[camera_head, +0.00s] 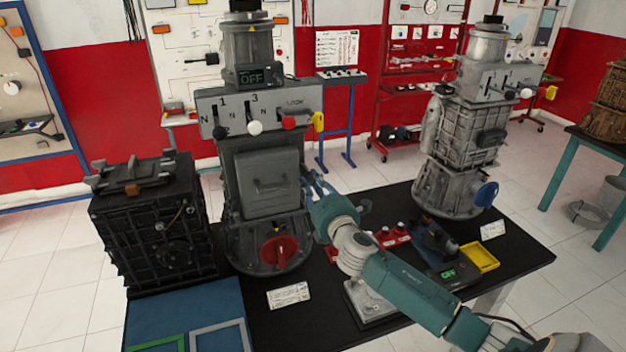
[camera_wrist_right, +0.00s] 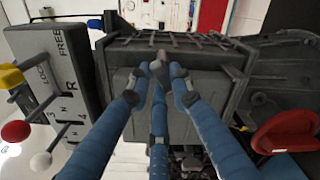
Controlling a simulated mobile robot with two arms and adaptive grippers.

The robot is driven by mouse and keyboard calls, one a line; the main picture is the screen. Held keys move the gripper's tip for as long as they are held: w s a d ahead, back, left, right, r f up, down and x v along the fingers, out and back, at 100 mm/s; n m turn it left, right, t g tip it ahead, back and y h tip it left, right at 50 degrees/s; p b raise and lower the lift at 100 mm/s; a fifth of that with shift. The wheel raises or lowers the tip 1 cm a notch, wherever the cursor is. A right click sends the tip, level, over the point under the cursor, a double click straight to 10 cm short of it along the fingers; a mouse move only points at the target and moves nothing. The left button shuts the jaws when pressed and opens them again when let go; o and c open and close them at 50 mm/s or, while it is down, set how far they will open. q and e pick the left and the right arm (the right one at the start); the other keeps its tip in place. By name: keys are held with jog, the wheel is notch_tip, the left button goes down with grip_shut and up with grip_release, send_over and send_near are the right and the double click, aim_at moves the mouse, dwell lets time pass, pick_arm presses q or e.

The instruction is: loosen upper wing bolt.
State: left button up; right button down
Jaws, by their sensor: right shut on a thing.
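The near engine trainer (camera_head: 262,225) stands on the black table, with a grey cover and handle (camera_head: 268,183) on its front. My right gripper (camera_head: 309,182) reaches the trainer's right side, level with the cover. In the right wrist view, its blue fingers (camera_wrist_right: 160,72) close together on a small dark part, which looks like the upper wing bolt (camera_wrist_right: 161,55). The fingertips hide most of that part, so its turn angle cannot be told. My left gripper is not in view.
The lever panel (camera_head: 258,105) with knobs is above the cover, and a red knob (camera_head: 279,252) is below it. A black box unit (camera_head: 155,230) stands to the left. A second trainer (camera_head: 465,140) and a yellow tray (camera_head: 480,257) are to the right.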

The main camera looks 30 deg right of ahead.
jog(key=n+p, duration=0.2)
jog(key=n, duration=0.4)
jog(key=shift+n+p, duration=0.3)
jog(key=shift+p, duration=0.05)
jog(key=n+p, duration=0.2)
jog(key=n, duration=0.2)
jog(key=shift+f+n, duration=0.1)
jog(key=shift+n, duration=0.3)
jog(key=shift+f+n, duration=0.1)
jog(key=shift+n, duration=0.2)
jog(key=c, duration=1.5)
grip_release()
jog(key=shift+c, duration=0.2)
jog(key=shift+a, duration=0.1)
